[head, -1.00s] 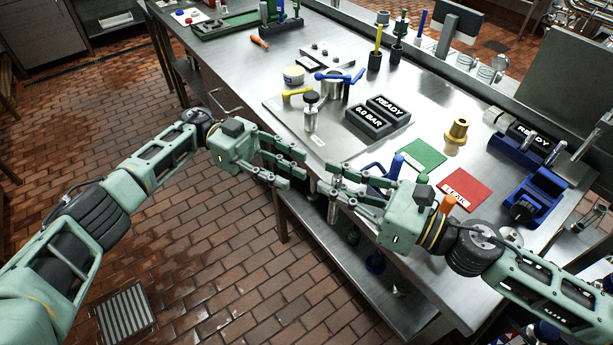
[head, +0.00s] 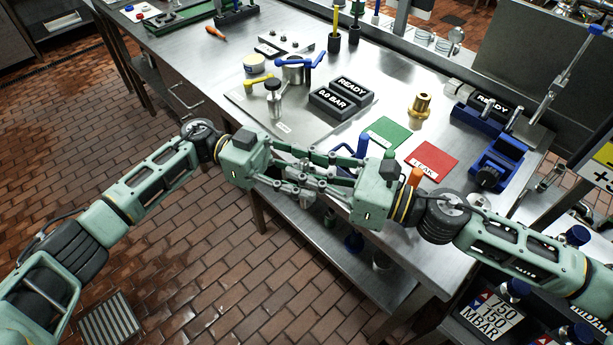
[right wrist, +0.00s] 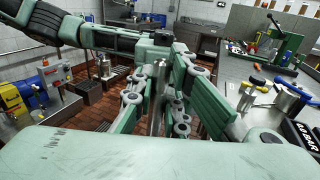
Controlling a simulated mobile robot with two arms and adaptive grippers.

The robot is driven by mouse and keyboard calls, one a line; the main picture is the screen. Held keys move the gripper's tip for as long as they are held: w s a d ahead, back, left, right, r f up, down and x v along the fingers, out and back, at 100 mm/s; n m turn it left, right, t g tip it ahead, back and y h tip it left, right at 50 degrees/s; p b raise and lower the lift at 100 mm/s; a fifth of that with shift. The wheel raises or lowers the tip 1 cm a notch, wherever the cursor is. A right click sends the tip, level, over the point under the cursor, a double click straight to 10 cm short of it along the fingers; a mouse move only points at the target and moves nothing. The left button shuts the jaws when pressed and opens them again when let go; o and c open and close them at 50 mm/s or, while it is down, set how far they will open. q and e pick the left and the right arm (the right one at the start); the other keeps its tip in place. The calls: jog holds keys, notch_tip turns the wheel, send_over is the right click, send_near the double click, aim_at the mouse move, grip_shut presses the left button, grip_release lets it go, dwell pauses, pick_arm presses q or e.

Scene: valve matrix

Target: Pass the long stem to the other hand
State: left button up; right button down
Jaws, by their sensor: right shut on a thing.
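The long stem (right wrist: 157,92) is a grey metal rod. In the right wrist view it stands roughly upright between the fingers of my right gripper (right wrist: 158,112), which is shut on it. In the head view my right gripper (head: 322,176) faces my left gripper (head: 305,173) in front of the bench edge, and their fingers overlap. The left gripper's fingers are spread, one above and one below in the picture, around the stem area. The fingers hide most of the stem in the head view, and contact with the left fingers cannot be made out.
The steel bench (head: 210,70) lies just beyond the grippers. Open tiled floor lies to the left.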

pick_arm(q)
grip_shut()
dwell(0.3)
pick_arm(e)
jog(key=c, duration=1.7)
grip_release()
